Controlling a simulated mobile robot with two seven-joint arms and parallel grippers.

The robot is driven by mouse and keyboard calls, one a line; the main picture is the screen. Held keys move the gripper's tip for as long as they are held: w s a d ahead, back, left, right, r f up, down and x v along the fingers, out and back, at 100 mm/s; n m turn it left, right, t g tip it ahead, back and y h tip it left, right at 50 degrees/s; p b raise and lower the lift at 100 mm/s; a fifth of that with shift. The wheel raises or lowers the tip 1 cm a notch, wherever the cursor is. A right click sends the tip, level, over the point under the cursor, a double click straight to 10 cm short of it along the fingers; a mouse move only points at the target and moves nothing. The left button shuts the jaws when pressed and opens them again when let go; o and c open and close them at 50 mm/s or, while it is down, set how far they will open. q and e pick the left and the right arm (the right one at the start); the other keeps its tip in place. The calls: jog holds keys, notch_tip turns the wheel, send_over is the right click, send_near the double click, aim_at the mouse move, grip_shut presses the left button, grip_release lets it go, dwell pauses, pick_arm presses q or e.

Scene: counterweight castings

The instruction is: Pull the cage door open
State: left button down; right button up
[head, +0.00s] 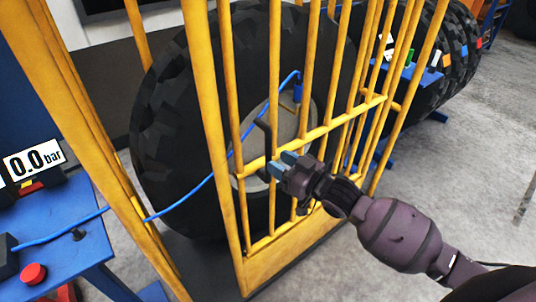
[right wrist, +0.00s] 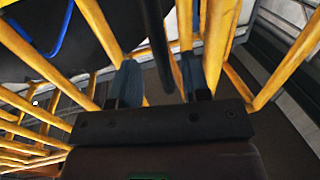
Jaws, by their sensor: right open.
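The cage door (head: 212,125) is a yellow barred frame in front of a large black tyre (head: 165,150). A dark bent handle (head: 265,135) stands at its bars, left of the middle of the head view. My right gripper (head: 280,165) is open, its blue fingertips close to the handle by the door's crossbar. In the right wrist view, a dark bar (right wrist: 156,40), which looks like the handle, runs between the two spread fingers (right wrist: 160,82). I cannot tell whether the fingers touch it. My left gripper is not in view.
A blue table (head: 60,225) with a 0.0 bar display (head: 33,160) and a red button (head: 33,274) stands at left. A blue hose (head: 185,202) runs from it through the cage to the tyre. More tyres stand at back right. Grey floor (head: 465,175) is clear at right.

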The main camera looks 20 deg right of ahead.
aim_at(268, 155)
jog(key=shift+x, duration=2.2)
grip_shut()
